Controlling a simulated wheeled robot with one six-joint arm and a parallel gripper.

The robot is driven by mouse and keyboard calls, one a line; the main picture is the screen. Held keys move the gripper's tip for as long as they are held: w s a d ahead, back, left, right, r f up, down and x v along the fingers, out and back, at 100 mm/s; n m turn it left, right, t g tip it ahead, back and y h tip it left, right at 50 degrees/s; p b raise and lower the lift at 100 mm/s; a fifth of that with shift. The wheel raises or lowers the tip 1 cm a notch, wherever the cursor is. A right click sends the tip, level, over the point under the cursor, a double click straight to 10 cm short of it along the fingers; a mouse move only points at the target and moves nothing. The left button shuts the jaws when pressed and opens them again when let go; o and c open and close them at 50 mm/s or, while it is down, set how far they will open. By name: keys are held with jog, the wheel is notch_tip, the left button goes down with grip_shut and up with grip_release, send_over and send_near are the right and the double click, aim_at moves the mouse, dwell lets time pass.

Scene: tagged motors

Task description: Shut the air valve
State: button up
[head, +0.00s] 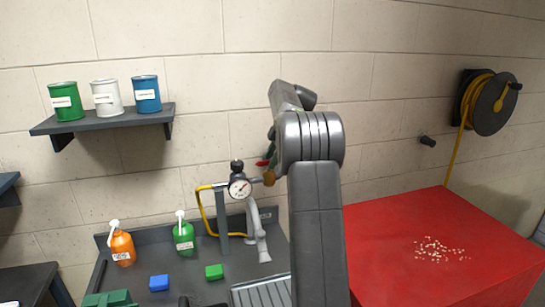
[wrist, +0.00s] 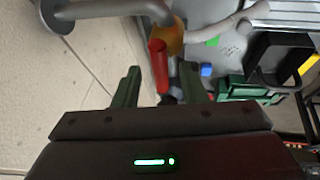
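The air valve has a brass body (head: 269,178) and a red lever (head: 262,163), just left of my arm in the head view. In the wrist view the brass body (wrist: 168,40) sits on a grey pipe, and the red lever (wrist: 158,58) points down toward my gripper (wrist: 160,76). My gripper is open, its two dark green fingers apart. The lever's end appears between them, with a gap on both sides; I cannot tell how deep it sits. In the head view my arm hides most of the gripper and part of the pipework.
A pressure gauge (head: 240,188) with a yellow hose stands left of the valve. An orange bottle (head: 122,248), green bottle (head: 184,237), blue block (head: 159,283) and green block (head: 214,271) are on the grey bench. A red table (head: 400,240) stands to the right.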

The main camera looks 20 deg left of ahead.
grip_shut()
jog(key=shift+s+m, duration=0.1)
jog(key=shift+m, duration=0.3)
jog(key=m+t+b, duration=0.1)
jog(key=m, duration=0.2)
jog(key=shift+s+t, duration=0.15)
jog(key=shift+t, duration=0.15)
jog(key=m, duration=0.1)
jog(key=m+t, duration=0.1)
jog(key=m, duration=0.1)
jog(key=m+b, duration=0.1)
jog(key=shift+s+a+m+t+h, duration=0.1)
jog(key=shift+s+m+t+h, duration=0.2)
jog(key=shift+t+h, duration=0.1)
jog(key=m+t+h, duration=0.1)
jog(key=m, duration=0.3)
jog(key=shift+s+a, duration=0.1)
jog(key=shift+a, duration=0.1)
jog(key=shift+a+m+t+h+p, duration=0.1)
jog(key=shift+m+t+h+p, duration=0.35)
jog(key=shift+m, duration=0.75)
jog(key=shift+a+m+t+h+p, duration=0.1)
jog(key=shift+m+h+p, duration=0.15)
jog(key=shift+m+h, duration=0.7)
jog(key=shift+m+y, duration=0.3)
jog(key=shift+m, duration=0.15)
